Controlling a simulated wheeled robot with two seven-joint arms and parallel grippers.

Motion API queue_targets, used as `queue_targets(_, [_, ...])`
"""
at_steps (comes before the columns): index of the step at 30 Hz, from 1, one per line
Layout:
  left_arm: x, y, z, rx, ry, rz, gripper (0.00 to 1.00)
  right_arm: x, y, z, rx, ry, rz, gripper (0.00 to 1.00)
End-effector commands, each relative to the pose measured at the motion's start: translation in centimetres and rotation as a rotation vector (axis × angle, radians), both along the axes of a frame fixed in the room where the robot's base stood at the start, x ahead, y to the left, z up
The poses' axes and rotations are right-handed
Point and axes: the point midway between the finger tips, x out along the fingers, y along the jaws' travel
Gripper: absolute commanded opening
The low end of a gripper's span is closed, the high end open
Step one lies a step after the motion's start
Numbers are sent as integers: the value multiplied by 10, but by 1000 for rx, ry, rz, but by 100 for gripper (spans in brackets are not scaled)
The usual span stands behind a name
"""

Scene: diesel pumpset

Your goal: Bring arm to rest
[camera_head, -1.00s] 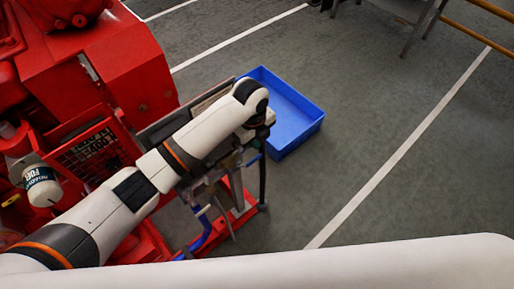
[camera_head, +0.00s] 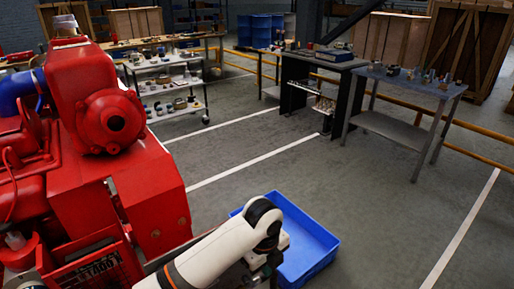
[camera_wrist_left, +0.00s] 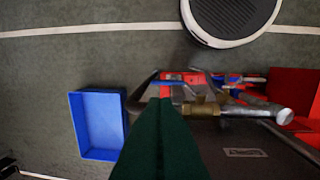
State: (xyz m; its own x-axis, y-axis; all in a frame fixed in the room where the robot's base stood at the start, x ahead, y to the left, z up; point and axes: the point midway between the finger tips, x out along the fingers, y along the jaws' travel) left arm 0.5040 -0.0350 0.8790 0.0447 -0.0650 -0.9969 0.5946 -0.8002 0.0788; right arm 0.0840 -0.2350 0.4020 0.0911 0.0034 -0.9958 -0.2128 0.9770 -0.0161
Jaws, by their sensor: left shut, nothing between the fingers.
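My left arm comes in at the bottom of the head view, with its white wrist beside the blue crate (camera_head: 325,243). My left gripper (camera_head: 264,272) hangs under the wrist, dark and partly cut off by the lower picture edge. In the left wrist view, a dark green shape (camera_wrist_left: 162,140) runs up the middle, apparently the shut fingers, with nothing seen held. It lies over a brass and steel fitting (camera_wrist_left: 205,110) and the red pumpset frame (camera_wrist_left: 298,108). The crate shows left of it in the wrist view (camera_wrist_left: 100,122), apart and empty. My right gripper is not in view.
The red diesel pumpset (camera_head: 105,115) fills the left side. A shelf trolley (camera_head: 170,85), a dark workbench (camera_head: 330,65) and a blue-topped table (camera_head: 410,85) stand at the back. Open grey floor (camera_head: 370,190) with white lines lies to the right.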

Motion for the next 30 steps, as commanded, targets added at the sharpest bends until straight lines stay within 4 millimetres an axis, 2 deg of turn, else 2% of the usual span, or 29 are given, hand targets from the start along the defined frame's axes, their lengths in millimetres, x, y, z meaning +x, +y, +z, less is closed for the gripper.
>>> queue_targets(5, [-26, -2, -19, -90, 29, 161, 0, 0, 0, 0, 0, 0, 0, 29])
queue_targets(8, [-51, 2, -33, -180, 60, 367, 0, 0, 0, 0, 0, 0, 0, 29])
queue_targets(11, [-75, 15, -44, -261, 91, 621, 0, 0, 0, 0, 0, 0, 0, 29])
queue_targets(17, [-121, 67, -62, -364, 141, 1170, 0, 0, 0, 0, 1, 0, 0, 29])
queue_targets(21, [-154, 117, -69, -391, 136, 1540, 0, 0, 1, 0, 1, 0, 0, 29])
queue_targets(24, [-174, 145, -70, -394, 119, 1734, 0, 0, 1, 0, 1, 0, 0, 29])
queue_targets(30, [-205, 189, -67, -392, 68, 2005, 0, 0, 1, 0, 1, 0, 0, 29])
